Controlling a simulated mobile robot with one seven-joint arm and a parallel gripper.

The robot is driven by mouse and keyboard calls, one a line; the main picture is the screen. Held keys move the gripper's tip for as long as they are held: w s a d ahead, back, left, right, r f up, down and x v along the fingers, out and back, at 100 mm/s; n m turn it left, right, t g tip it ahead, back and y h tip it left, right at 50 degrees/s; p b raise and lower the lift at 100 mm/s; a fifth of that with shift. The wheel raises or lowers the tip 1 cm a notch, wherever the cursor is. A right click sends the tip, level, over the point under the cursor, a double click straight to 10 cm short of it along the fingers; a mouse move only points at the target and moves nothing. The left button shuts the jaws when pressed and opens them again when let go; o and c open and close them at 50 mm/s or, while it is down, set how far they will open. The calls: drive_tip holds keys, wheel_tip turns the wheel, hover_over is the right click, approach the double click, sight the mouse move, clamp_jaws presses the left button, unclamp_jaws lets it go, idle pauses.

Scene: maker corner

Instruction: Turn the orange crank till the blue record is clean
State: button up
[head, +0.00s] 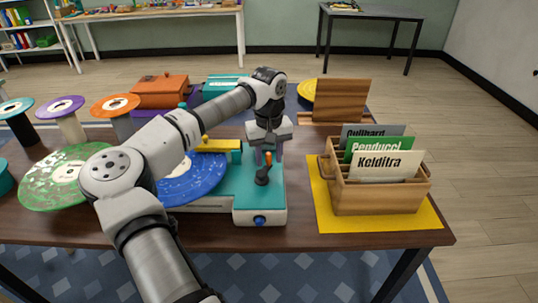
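The blue record (203,180) lies on a teal and white machine (268,207) in the middle of the table. Pale specks show on its face, and my arm hides its left part. A yellow arm (218,146) reaches over the record's back edge. The crank, dark with an orange handle (268,159), stands upright on the machine's right part. My gripper (267,157) points down over the crank. Its fingers stand apart on either side of the orange handle, with a gap that looks open. Contact with the handle cannot be made out.
A wooden crate (382,199) of labelled sleeves stands on a yellow mat (330,218) at the right. A green speckled record (48,188) lies at the left. Several records on stands and an orange box (161,92) are behind. A blue knob (260,220) is on the machine's front.

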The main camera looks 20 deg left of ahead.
drive_tip(key=shift+r, duration=0.1)
wheel_tip(320, 180, up, 14)
drive_tip(key=b, duration=0.1)
drive_tip(key=shift+f, duration=0.2)
idle(1.2)
